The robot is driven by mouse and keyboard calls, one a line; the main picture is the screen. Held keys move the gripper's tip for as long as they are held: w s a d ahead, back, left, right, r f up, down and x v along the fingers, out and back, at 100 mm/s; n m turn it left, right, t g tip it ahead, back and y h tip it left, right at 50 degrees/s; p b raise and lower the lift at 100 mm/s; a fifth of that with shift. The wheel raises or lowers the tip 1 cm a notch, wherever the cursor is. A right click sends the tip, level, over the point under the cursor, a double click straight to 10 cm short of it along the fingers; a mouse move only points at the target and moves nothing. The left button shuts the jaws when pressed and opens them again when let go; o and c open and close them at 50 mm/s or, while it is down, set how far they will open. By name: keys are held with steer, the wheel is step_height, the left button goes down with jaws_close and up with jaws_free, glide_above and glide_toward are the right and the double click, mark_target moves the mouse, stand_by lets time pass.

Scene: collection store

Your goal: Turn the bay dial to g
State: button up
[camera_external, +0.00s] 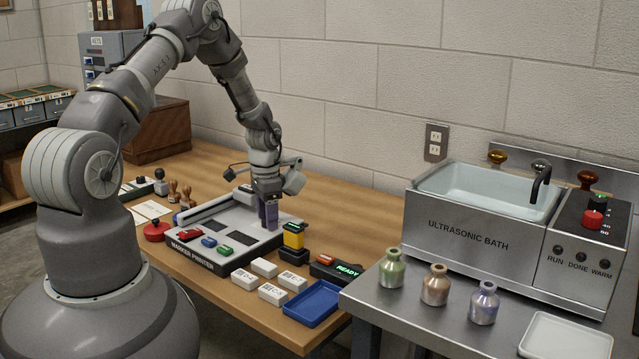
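No dial with a readable "bay" label or a letter g can be made out. The marker printer (190,262) is a pale grey machine on the wooden bench, with red, green and blue pieces on its front part. My gripper (270,222) points down over the right part of the printer. Its dark purplish tip is at or just above the printer's surface; I cannot tell whether it touches. My gripper and wrist hide what lies directly behind them.
A red round object (155,231) and stamps stand left. The ultrasonic bath (470,235) and three bottles occupy the steel table.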

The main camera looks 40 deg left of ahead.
step_height(320, 180, up, 8)
steer(key=shift+f+p, duration=0.1)
steer(key=shift+p, duration=1.1)
